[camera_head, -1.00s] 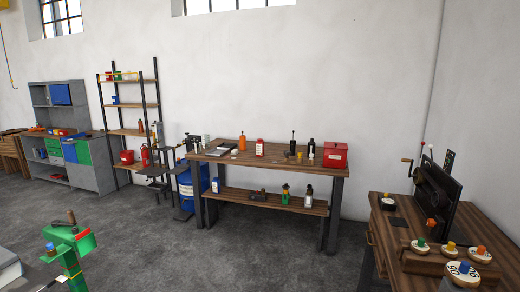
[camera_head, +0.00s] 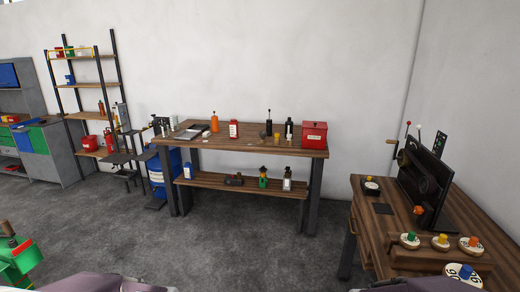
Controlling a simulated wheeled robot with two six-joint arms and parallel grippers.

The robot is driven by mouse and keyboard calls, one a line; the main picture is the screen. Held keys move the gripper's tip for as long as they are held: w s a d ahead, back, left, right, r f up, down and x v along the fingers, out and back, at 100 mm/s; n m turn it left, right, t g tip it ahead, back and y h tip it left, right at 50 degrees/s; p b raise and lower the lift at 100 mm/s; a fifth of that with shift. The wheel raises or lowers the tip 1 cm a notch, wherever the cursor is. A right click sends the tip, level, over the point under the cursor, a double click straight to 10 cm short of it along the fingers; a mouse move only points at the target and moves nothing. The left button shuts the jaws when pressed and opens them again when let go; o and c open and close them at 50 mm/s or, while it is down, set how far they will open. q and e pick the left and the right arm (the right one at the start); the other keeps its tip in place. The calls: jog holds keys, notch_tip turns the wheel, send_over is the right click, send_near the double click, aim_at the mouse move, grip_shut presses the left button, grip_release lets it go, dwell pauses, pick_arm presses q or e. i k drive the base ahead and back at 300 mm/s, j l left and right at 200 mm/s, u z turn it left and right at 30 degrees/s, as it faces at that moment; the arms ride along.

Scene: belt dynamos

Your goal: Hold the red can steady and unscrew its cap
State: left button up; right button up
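A small red can (camera_head: 234,129) with a pale label stands upright on the top of the wooden workbench (camera_head: 270,144), left of its middle. Its cap is too small to make out. A larger red box-shaped container (camera_head: 314,135) with a white label stands at the right end of the same bench top. Parts of my arms show at the bottom edge, but neither gripper is in view. The bench is some distance ahead, and nothing of mine touches the can.
An orange bottle (camera_head: 214,122) and dark bottles (camera_head: 289,129) share the bench top. A blue drum (camera_head: 156,174) stands left of the bench. A wooden desk (camera_head: 368,219) with a dark panel is at right, a green machine (camera_head: 16,258) at lower left. Grey floor between is clear.

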aim_at(233, 127)
jog(key=i, duration=0.65)
jog(key=i+l, duration=0.15)
jog(key=i, duration=0.5)
jog(key=i+u, duration=0.1)
jog(key=i, duration=0.55)
jog(key=i+l, duration=0.2)
jog(key=i, duration=0.45)
